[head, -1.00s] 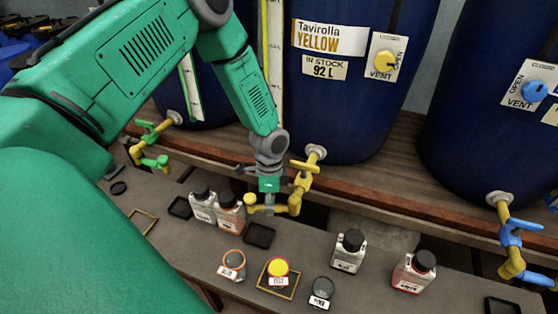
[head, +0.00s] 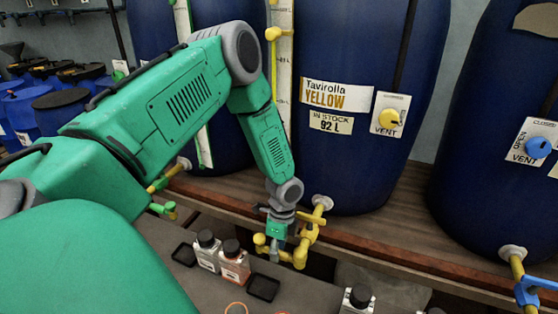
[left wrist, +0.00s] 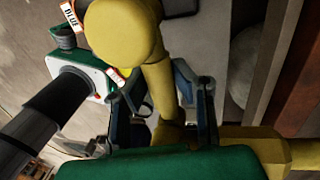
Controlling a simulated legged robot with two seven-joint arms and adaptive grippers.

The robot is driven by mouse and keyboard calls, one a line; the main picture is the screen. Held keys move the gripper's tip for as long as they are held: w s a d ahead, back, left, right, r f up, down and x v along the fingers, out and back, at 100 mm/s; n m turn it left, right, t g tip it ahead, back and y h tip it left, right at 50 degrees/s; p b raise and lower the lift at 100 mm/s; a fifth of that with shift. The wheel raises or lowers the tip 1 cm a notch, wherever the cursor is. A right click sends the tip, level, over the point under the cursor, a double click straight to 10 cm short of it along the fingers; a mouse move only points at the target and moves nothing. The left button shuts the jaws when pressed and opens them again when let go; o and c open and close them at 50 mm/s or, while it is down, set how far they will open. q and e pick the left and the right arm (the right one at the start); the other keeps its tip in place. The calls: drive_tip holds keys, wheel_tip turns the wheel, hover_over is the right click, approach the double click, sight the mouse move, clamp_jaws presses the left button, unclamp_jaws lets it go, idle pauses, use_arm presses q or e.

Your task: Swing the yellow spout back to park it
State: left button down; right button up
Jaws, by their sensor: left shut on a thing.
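The yellow spout (head: 299,256) hangs under the tap of the vat labelled Tavirolla YELLOW (head: 360,130). It bends at an elbow and its rounded end (head: 260,240) points left, above the bench. The yellow tap handle (head: 312,219) sits above the elbow. My left gripper (head: 275,246) is shut on the spout between its rounded end and the elbow. In the left wrist view the spout (left wrist: 160,85) passes between the two fingers (left wrist: 175,100), with its round end (left wrist: 120,32) beyond them. My right gripper is not in view.
Two black-capped bottles, one pale (head: 207,252) and one red (head: 234,264), stand just left of the spout. A dark square coaster (head: 263,287) lies beside them. Another bottle (head: 357,300) is at the lower right. The wooden shelf (head: 420,240) carries the vats.

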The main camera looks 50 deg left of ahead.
use_arm(q)
drive_tip(key=shift+w+r, duration=0.2)
drive_tip(key=shift+w, duration=0.25)
drive_tip(key=c, duration=1.3)
unclamp_jaws()
drive_tip(key=shift+s, duration=0.15)
drive_tip(key=shift+r, duration=0.1)
drive_tip(key=v, duration=1.1)
drive_tip(key=shift+r, duration=0.25)
